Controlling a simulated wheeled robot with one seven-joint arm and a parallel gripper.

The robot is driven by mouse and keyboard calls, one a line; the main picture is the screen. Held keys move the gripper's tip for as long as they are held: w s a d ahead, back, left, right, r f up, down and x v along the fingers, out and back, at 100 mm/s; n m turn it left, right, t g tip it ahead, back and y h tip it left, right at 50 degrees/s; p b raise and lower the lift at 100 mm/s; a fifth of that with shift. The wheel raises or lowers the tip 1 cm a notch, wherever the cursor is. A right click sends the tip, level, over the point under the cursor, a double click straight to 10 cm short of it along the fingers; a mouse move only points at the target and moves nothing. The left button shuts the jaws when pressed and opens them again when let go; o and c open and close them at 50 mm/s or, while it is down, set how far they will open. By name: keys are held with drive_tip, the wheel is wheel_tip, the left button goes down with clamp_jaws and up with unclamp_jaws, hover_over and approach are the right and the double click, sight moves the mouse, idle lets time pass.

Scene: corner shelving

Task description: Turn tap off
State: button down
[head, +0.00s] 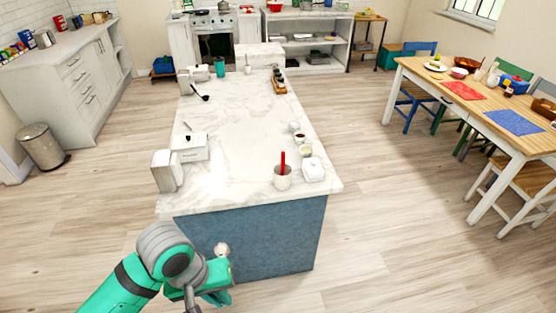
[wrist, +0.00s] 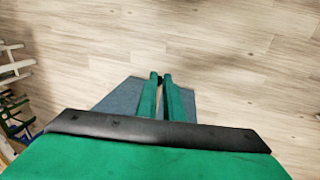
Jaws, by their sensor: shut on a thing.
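I cannot make out a tap in either view. My gripper (head: 214,285) is low in the head view, in front of the near end of the kitchen island. In the wrist view its two green fingers (wrist: 161,80) are almost together, with a small dark bit between the tips. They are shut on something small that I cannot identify. A small pale round thing (head: 222,249) shows just above my gripper in the head view; I cannot tell whether it touches the fingers.
The island has a white marble top (head: 240,120) and a blue end panel (head: 270,240). A cup with a red utensil (head: 283,182) stands near its front edge. A dining table (head: 480,110) with chairs is at right, a bin (head: 42,148) at left. Wooden floor (head: 400,230) is clear at right.

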drive_tip(key=w+d+f+m, duration=0.1)
drive_tip(key=w+d+f, duration=0.3)
drive_tip(key=w+f, duration=0.45)
drive_tip(key=w+d+f, duration=0.4)
drive_tip(key=w+f, duration=0.1)
drive_tip(key=f, duration=0.7)
drive_tip(key=d+f+m, duration=0.1)
drive_tip(key=d+f, duration=0.4)
drive_tip(key=f, duration=0.6)
drive_tip(key=shift+w+g, duration=0.25)
drive_tip(key=shift+g, duration=0.05)
